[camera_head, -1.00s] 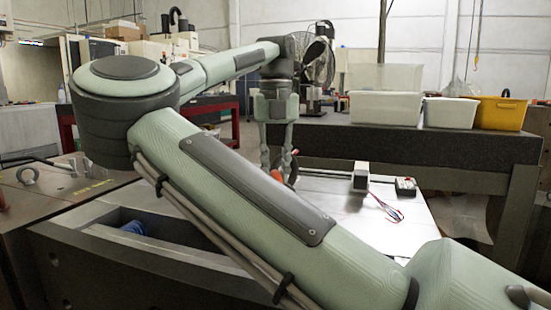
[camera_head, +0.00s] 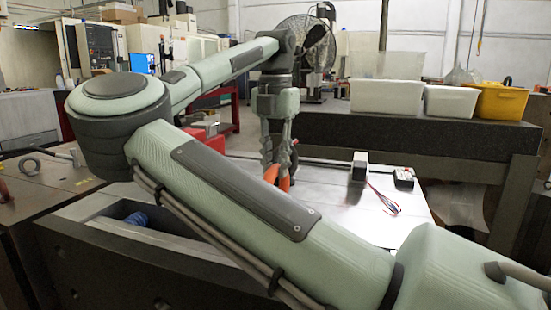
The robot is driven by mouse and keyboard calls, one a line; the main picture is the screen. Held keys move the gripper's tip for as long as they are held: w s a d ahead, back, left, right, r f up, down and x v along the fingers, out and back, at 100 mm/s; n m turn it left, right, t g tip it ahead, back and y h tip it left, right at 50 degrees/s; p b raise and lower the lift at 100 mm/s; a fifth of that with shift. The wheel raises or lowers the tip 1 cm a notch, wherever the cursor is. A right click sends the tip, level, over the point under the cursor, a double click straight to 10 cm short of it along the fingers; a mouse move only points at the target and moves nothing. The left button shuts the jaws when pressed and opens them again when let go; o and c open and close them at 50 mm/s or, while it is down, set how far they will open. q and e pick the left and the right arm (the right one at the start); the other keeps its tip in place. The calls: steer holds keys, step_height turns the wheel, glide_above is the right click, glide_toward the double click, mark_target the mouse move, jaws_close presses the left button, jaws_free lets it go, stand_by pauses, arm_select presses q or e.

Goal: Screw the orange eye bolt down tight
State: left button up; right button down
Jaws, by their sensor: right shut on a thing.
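The orange eye bolt (camera_head: 285,183) shows only in part, low between the fingers of my right gripper (camera_head: 278,166). The gripper points down and is shut on the bolt. My own right forearm covers the bolt's lower part and whatever is below it, so I cannot see its thread or how it is seated. My left gripper is not in view.
A bright metal plate (camera_head: 335,195) lies behind my arm, with a small grey block (camera_head: 360,166) and loose wires (camera_head: 384,202) on it. A grey eye bolt (camera_head: 30,168) stands on the block at left. White bins (camera_head: 387,97) and a yellow bin (camera_head: 501,103) stand on the dark bench behind.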

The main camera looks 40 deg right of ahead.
steer(key=c, duration=1.3)
jaws_free()
steer(key=shift+f, duration=0.15)
steer(key=shift+r+p, duration=1.8)
steer(key=shift+r, duration=0.85)
